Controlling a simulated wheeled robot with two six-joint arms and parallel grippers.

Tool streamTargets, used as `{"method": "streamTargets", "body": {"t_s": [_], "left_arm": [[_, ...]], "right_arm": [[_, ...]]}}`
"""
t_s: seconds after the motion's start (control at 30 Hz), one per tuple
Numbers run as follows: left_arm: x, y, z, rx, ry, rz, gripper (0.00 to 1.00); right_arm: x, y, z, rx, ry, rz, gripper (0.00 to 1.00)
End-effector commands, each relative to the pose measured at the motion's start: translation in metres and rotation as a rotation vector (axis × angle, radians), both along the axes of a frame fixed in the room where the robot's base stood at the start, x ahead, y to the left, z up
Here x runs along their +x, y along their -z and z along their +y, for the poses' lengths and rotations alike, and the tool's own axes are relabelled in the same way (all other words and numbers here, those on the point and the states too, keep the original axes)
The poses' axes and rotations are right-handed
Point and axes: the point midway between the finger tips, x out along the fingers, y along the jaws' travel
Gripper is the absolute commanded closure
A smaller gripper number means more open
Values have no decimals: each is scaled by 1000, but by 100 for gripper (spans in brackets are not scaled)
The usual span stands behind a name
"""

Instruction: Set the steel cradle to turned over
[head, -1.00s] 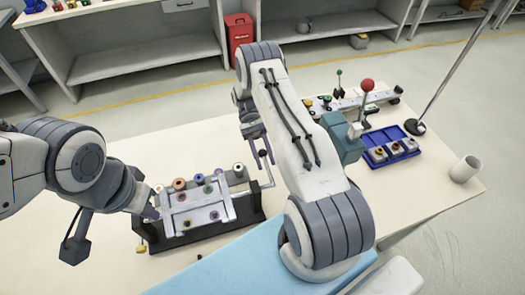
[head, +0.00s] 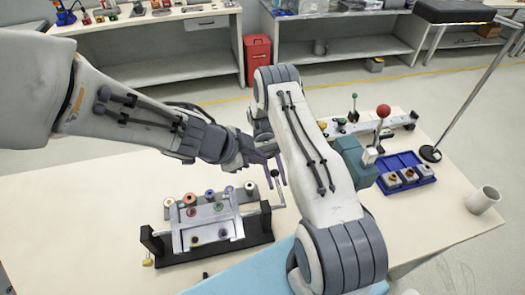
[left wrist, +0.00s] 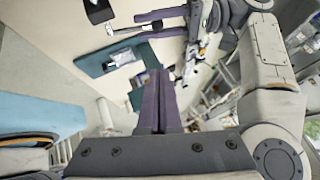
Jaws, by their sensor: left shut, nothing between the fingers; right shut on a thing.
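The steel cradle (head: 207,224) is a pale metal plate with coloured round pieces, hung between the black end stands of a low frame (head: 262,224). Its holed face is toward the head camera. A crank (head: 281,194) with a black knob rises at the frame's right end. My right gripper (head: 275,169) is shut at the crank's knob; the contact is partly hidden by my arm. My left gripper (head: 258,155) is shut and empty, above and behind the cradle, close to my right gripper. Its closed fingers also show in the left wrist view (left wrist: 157,100).
A metal pole rises at the table's right edge. Bare table lies left of the frame.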

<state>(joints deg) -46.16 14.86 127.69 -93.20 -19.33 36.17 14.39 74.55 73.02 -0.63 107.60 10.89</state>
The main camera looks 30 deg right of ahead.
Motion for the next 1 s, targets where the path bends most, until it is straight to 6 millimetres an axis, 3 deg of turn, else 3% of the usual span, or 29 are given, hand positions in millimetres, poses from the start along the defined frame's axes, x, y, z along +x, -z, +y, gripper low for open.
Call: {"method": "streamTargets", "body": {"t_s": [0.27,0.6,0.8,1.0], "left_arm": [[1,24,-19,5,14,6,100],[11,78,-64,4,13,4,100],[23,104,-61,4,10,5,100],[27,113,-61,2,12,2,100]], "right_arm": [[2,-3,-1,-2,0,-4,100],[2,-3,-1,-2,-1,-4,100],[2,-3,-1,-2,-1,-4,100],[2,-3,-1,-3,-1,-5,100]]}}
